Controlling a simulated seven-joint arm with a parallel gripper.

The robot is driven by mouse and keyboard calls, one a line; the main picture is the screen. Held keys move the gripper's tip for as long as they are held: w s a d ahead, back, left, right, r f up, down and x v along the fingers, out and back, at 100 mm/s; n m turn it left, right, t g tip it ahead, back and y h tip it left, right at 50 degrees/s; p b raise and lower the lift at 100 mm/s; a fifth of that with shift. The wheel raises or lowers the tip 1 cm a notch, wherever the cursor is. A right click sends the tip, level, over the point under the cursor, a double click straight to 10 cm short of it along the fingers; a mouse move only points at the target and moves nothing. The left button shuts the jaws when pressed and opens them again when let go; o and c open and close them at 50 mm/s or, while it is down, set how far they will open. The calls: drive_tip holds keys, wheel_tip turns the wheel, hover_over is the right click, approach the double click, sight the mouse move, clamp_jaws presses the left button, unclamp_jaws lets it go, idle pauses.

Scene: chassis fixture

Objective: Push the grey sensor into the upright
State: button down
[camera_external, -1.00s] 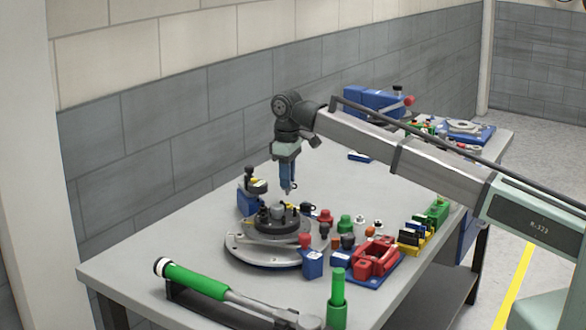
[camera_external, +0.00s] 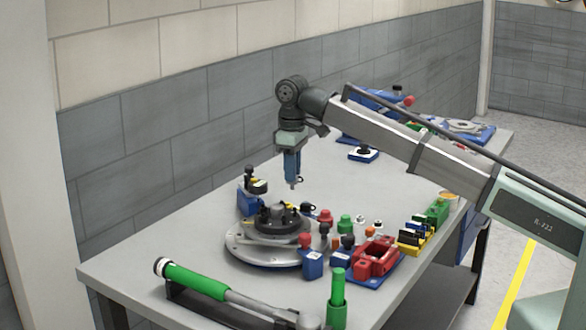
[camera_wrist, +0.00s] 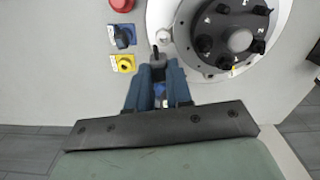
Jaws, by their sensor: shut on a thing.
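My gripper (camera_external: 294,182) hangs in the air above and behind the round fixture, its blue fingers pointing down. In the wrist view the fingers (camera_wrist: 158,82) are shut on a small dark grey piece, which looks like the grey sensor (camera_wrist: 155,52); its thin end sticks out past the fingertips. Much of it is hidden between the fingers. The dark round hub with several studs, seemingly the upright (camera_wrist: 206,42), sits on a pale grey round plate (camera_wrist: 166,12). It also shows in the external view (camera_external: 270,222). The held piece is apart from it.
A blue block with a black-topped part (camera_external: 248,203) stands left of the plate. Red, green and blue parts crowd its right, with a red fixture (camera_external: 375,258). A green-handled tool (camera_external: 195,281) lies in front. The table behind the plate is mostly clear.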

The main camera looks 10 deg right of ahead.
sight(293, 184)
drive_tip(key=shift+s+r, duration=0.15)
drive_tip(key=shift+s, duration=0.3)
drive_tip(key=shift+f, duration=2.5)
drive_tip(key=shift+f, duration=0.25)
drive_tip(key=shift+f, duration=0.25)
drive_tip(key=shift+f, duration=0.85)
drive_tip(key=c, duration=1.4)
unclamp_jaws()
drive_tip(key=shift+o, duration=0.2)
drive_tip(key=shift+r, duration=0.15)
drive_tip(key=shift+r, duration=1.4)
